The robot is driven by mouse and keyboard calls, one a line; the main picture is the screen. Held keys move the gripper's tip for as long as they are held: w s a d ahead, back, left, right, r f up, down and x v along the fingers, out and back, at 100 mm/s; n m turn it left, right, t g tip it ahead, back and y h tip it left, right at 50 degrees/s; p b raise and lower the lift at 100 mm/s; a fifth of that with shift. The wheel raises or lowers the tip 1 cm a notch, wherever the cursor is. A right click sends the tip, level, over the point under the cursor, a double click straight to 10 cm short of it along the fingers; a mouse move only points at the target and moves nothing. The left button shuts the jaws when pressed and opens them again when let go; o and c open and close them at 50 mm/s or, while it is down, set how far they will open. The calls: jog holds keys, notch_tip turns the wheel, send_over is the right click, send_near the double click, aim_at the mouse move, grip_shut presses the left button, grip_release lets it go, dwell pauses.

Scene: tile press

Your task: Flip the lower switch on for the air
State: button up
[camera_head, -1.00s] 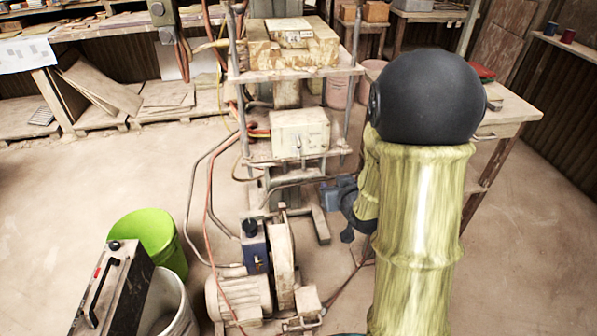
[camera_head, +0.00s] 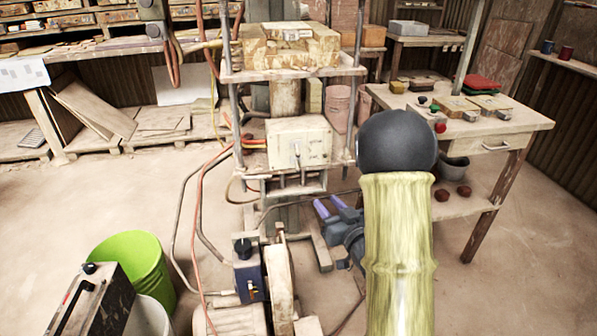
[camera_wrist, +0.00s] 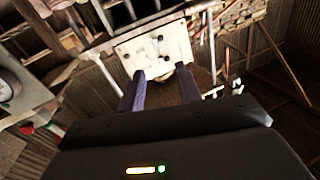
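The press's pale control box (camera_head: 312,142) faces me in the head view, with a small lever switch (camera_head: 297,155) on its front; a second, lower switch cannot be made out there. In the wrist view a pale panel (camera_wrist: 178,46), probably this box, carries several dark knobs or switches beyond my fingertips. My gripper (camera_head: 327,205) is below and right of the box, apart from it. Its two purple fingers are spread and empty, also in the wrist view (camera_wrist: 160,74). Most of my wrist is behind my arm.
A blue box with a black knob (camera_head: 250,277) sits low by the motor and wheel (camera_head: 279,290). Hoses (camera_head: 198,210) run up the press's left side. A wooden table (camera_head: 510,125) with tools stands right. A green bucket (camera_head: 135,262) is at lower left.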

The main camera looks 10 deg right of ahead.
aim_at(299, 170)
jog(key=x, duration=1.7)
jog(key=shift+w+a+b, duration=0.1)
jog(key=shift+w+b, duration=0.05)
jog(key=shift+b, duration=0.2)
grip_shut()
